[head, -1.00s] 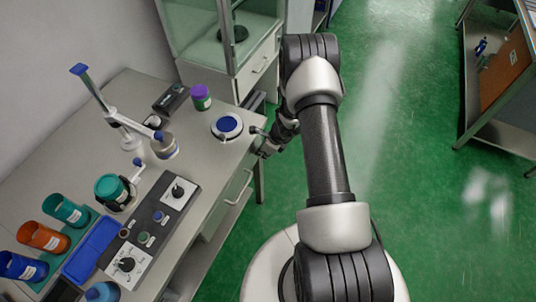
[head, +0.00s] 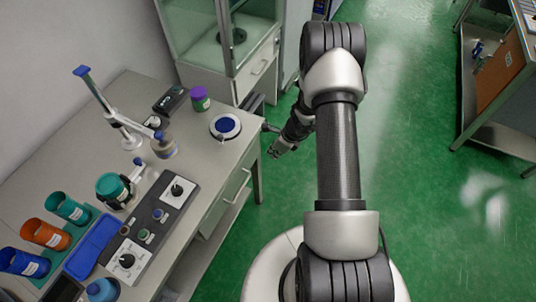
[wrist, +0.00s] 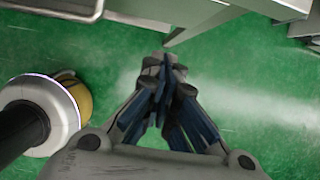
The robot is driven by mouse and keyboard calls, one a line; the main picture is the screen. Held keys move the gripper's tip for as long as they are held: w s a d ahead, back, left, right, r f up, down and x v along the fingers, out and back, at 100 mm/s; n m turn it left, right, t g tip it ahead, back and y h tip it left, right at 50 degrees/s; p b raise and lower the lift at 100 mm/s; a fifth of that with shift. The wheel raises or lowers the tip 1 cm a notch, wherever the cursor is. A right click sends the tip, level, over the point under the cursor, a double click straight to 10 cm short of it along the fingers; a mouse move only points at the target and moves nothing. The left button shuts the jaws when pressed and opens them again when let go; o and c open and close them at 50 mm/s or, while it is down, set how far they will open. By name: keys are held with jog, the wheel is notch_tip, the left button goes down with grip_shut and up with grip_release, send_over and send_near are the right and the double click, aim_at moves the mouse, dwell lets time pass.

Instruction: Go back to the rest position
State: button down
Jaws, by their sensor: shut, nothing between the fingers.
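My gripper (head: 275,151) hangs over the green floor, just off the right edge of the table, in the head view. In the wrist view my gripper (wrist: 165,68) is shut with its fingertips together and nothing between them. Green floor shows below and around it. My arm extends forward from my base and bends down and left to the gripper.
The table (head: 228,155) at left holds a round white device with a blue top (head: 225,126), a purple-lidded jar (head: 200,99), a lever stand (head: 125,125), a control panel (head: 150,225) and several cups. A glass cabinet (head: 235,55) stands behind. Floor at right is clear up to a rack (head: 500,75).

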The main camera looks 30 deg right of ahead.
jog(key=shift+p+v, duration=0.55)
jog(key=shift+v, duration=1.85)
jog(key=s+a+r+n, duration=0.1)
jog(key=a+r+n, duration=0.4)
jog(key=r, duration=0.5)
jog(key=s+a+r+n, duration=0.1)
jog(key=a+r+n, duration=0.4)
jog(key=r, duration=0.4)
jog(key=s+a+r+n, duration=0.1)
jog(key=a+r+n, duration=0.35)
jog(key=r, duration=0.55)
jog(key=s+r+n+h, duration=0.1)
jog(key=s+r+n, duration=0.2)
jog(key=s, duration=0.4)
jog(key=s+a+r+n, duration=0.1)
jog(key=s+r+n, duration=0.2)
jog(key=s+n, duration=0.3)
jog(key=s+a+r+n+t+h, duration=0.1)
jog(key=s+r+n, duration=0.3)
jog(key=s, duration=0.4)
jog(key=shift+s+n+h, duration=0.2)
jog(key=shift+n+h, duration=0.1)
jog(key=shift+n, duration=0.35)
